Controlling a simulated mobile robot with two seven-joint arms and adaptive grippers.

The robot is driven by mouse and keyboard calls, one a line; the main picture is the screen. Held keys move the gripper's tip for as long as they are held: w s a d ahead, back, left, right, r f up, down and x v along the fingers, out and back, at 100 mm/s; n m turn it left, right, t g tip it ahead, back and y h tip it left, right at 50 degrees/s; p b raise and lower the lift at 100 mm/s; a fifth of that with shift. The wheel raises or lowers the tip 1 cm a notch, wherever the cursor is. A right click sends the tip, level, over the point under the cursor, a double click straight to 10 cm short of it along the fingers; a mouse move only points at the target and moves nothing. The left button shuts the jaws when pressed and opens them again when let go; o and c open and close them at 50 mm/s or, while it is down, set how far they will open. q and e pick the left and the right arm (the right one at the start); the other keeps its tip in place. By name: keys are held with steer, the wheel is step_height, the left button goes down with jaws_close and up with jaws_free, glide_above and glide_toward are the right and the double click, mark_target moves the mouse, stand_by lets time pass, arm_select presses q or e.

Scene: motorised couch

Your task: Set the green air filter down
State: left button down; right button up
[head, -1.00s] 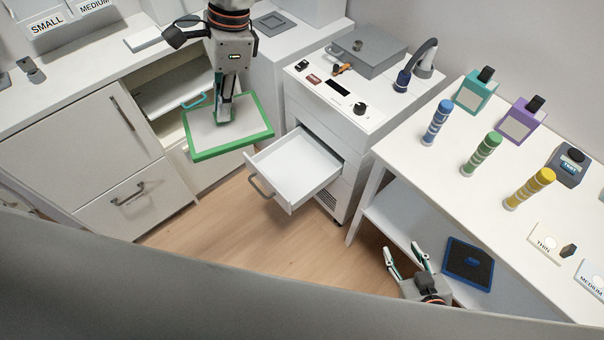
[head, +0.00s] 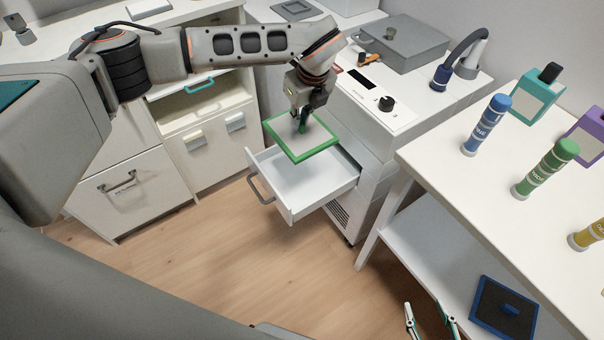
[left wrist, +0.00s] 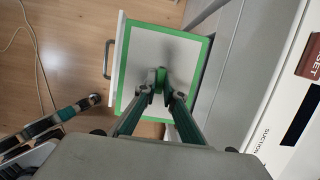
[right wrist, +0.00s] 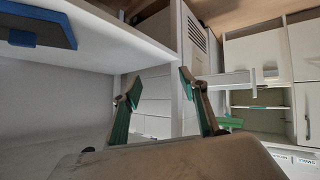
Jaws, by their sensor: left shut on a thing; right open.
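The green air filter (head: 284,147) is a flat pale panel with a green frame. My left gripper (head: 302,124) is shut on the filter's small green grip and holds it over the open white drawer (head: 318,199). In the left wrist view the fingers (left wrist: 159,82) pinch this grip at the middle of the filter (left wrist: 150,48), which covers most of the drawer. Whether the filter touches the drawer I cannot tell. My right gripper (head: 432,322) is open and empty by the table's lower shelf; its spread fingers (right wrist: 160,92) also show in the right wrist view.
The drawer sticks out of a white suction unit (head: 376,98) with a dark display and knob. A white table (head: 470,170) at right carries blue, green and yellow cylinders. A blue-framed black filter (head: 503,308) lies on its lower shelf.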

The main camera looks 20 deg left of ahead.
arm_select(q)
steer(key=f+b, duration=0.2)
steer(key=f, duration=0.7)
steer(key=f+b, duration=0.3)
steer(key=f, duration=0.6)
steer(key=shift+s+f, duration=0.2)
steer(key=shift+f, duration=0.15)
steer(key=shift+w+f+b, duration=0.2)
steer(key=shift+f+b, duration=0.15)
steer(key=shift+f, duration=0.25)
steer(key=c, duration=2.2)
jaws_free()
steer(key=shift+c, duration=0.2)
steer(key=shift+o, duration=0.5)
arm_select(e)
steer(key=a, duration=0.1)
steer(key=a+y, duration=0.1)
steer(key=shift+w+a+f, duration=0.1)
steer(key=shift+w+a, duration=0.2)
steer(key=shift+a, duration=0.1)
